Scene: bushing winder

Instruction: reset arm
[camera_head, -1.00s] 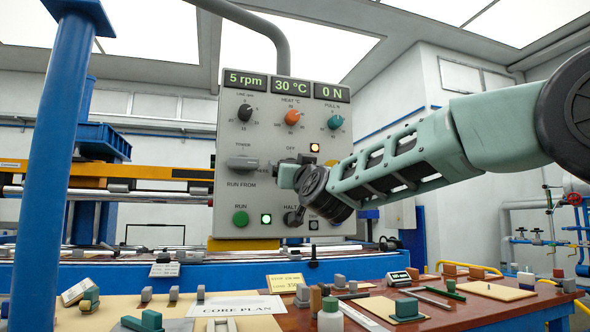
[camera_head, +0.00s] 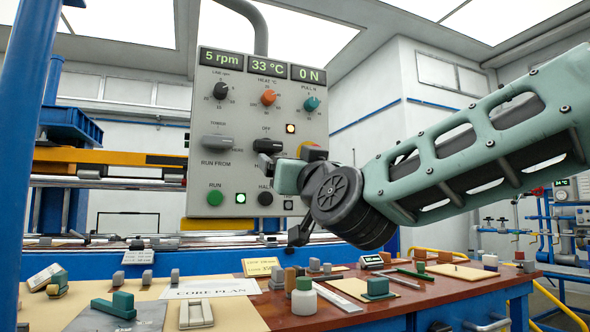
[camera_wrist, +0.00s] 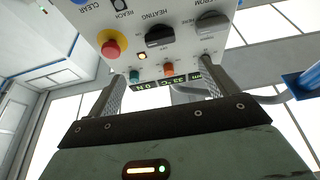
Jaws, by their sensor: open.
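My gripper (camera_head: 279,198) is in front of the lower right part of the grey control panel (camera_head: 226,130). Its jaws are open and nothing shows between them. In the wrist view the two grey textured fingers (camera_wrist: 160,72) stand wide apart and point toward the panel, which appears upside down. My arm comes in from the right and hides the panel's lower right corner. The panel displays read 5 rpm, 33 °C and 0 N.
A red button (camera_wrist: 111,46) on a yellow base and the black HEATING knob (camera_wrist: 160,35) are close to the fingers. A blue post (camera_head: 35,150) stands at left.

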